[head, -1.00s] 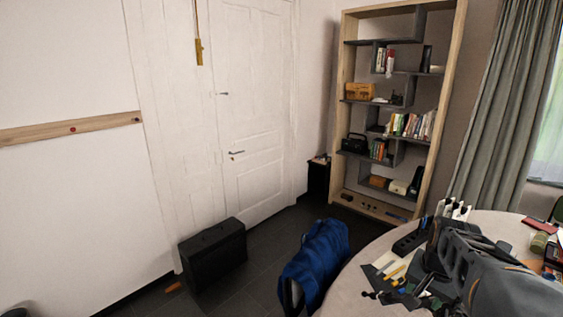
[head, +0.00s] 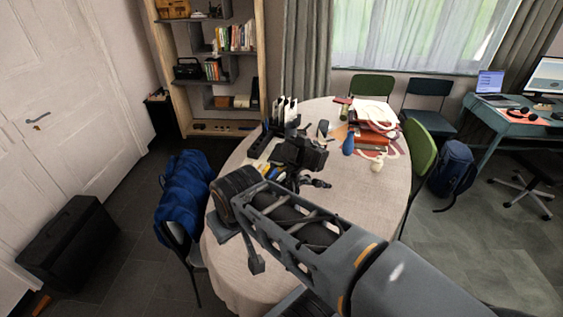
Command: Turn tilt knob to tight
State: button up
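A black camera-like device (head: 304,153) stands over the round table, with dark parts below it that look like a tripod's legs and handle. It is partly behind my arm (head: 310,230), and the tilt knob cannot be made out. My arm reaches from the bottom right across the near part of the table. Its far end, by a dark round joint, lies left of and nearer than the device. I cannot clearly pick out my gripper's fingers or tell whether they touch anything.
The round table (head: 360,215) also bears red books (head: 372,135), a blue bulb-like item (head: 348,145) and white upright items (head: 287,112). A chair with a blue cloth (head: 185,195) stands left, a green chair (head: 420,150) right. A black case (head: 68,245) stands on the floor.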

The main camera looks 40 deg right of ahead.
aim_at(315, 182)
jog(key=z, duration=1.4)
